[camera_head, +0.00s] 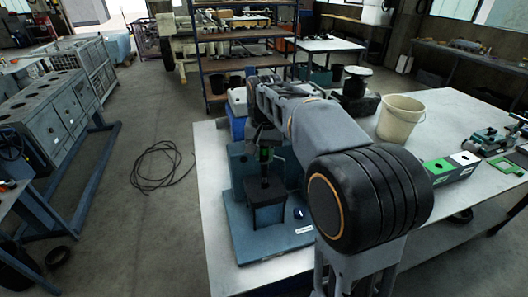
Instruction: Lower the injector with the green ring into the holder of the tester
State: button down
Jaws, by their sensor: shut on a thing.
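The injector with the green ring (265,156) is upright at the tester. My gripper (266,140) is shut on its upper part, though my arm partly hides the jaws. The holder (266,192) is a small black stand on the blue tester (238,236), at the left part of the metal table. The injector's dark lower end is over or at the top of the holder. I cannot tell whether its tip is inside the holder or just above it.
A cream bucket (400,118) stands to the right behind my arm. A box with green and white tops (452,168) is further right. The table (212,180) is bare left of the tester. A cable coil (160,166) lies on the floor.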

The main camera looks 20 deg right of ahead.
aim_at(265, 178)
jog(key=shift+f, duration=0.2)
jog(key=shift+f+b, duration=1.15)
jog(key=shift+f, duration=0.65)
dwell(0.4)
jog(key=shift+f+b, duration=0.95)
jog(key=shift+f, duration=0.75)
jog(key=shift+f+b, duration=0.8)
jog(key=shift+f, duration=0.35)
dwell(0.5)
jog(key=shift+c, duration=2.3)
grip_release()
